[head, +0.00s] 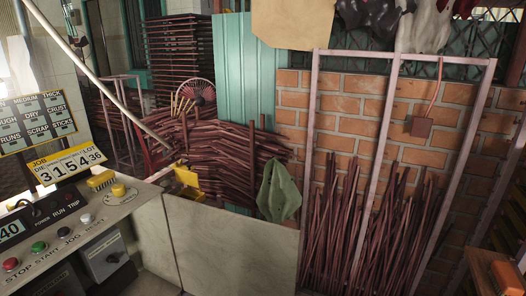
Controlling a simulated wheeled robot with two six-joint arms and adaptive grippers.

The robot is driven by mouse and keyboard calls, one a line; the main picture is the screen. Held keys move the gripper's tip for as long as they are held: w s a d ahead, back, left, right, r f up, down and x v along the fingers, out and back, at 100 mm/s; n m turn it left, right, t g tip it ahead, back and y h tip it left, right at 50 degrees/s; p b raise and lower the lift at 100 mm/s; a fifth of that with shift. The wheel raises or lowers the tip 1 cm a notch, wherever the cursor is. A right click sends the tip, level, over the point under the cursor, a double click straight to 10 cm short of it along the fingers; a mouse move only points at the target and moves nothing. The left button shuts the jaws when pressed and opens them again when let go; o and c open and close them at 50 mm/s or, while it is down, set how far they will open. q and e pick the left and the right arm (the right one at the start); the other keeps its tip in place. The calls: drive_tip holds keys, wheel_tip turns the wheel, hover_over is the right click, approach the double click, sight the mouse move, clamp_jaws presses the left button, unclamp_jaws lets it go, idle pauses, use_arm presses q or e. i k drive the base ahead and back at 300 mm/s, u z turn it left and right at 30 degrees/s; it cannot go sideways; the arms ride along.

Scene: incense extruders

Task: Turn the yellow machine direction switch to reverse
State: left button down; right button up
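A grey control panel (60,235) fills the lower left of the head view. It has a red button (10,264), a green button (39,247), a black button and a white button (86,218) over the words STOP, START, JOG and RESET. A grey box with a rotary knob (113,257) sits on its front face; its markings are too small to read. Yellow parts (101,180) and a round yellow knob (118,190) stand on top at the back. I cannot tell which control is the direction switch. Neither gripper shows.
A yellow job counter (67,165) stands behind the panel, below a sign board (36,122). A pale metal panel (235,245) with a green cloth (279,191) is right of the machine. Dark sticks lean in a rack (385,140). A wooden surface (482,268) is at lower right.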

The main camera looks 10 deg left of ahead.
sight(111, 259)
drive_tip(key=u, duration=2.1)
